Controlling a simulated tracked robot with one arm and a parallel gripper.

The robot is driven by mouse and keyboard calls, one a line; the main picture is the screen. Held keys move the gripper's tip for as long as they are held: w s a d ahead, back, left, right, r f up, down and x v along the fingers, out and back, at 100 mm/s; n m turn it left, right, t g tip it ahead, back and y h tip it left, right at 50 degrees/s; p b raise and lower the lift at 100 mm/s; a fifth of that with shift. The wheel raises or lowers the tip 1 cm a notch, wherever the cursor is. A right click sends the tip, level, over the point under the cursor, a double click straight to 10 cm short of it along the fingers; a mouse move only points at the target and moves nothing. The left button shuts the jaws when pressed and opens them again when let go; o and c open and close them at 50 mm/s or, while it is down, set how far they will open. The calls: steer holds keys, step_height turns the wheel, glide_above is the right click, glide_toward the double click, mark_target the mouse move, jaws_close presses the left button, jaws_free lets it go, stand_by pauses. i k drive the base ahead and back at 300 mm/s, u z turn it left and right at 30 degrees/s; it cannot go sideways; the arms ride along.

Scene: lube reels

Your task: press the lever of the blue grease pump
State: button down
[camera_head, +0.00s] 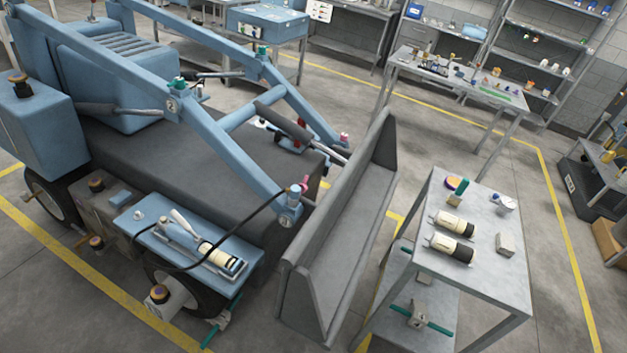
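A pump-like tool with a pale lever (186,222) and a cream, dark-banded cylinder (217,257) lies on a blue plate (150,240) on the near side of a blue loader, at lower left. The lever slants up to the left from the cylinder. A black hose curves over the plate beside it. The blue plate fits the blue grease pump, but I cannot tell for sure that this is it. My gripper is not in view, so its state does not show.
The blue loader (225,150) fills the left, with its grey bucket (335,245) toward the middle. A metal table (490,265) with two cream-and-black cylinders (452,235) stands at right. A workbench (450,85) and shelves stand behind. Open floor lies right of the table.

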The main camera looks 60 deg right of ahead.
mark_target(174, 213)
steer(key=k, duration=0.95)
steer(key=u, duration=0.15)
steer(key=i, duration=2.8)
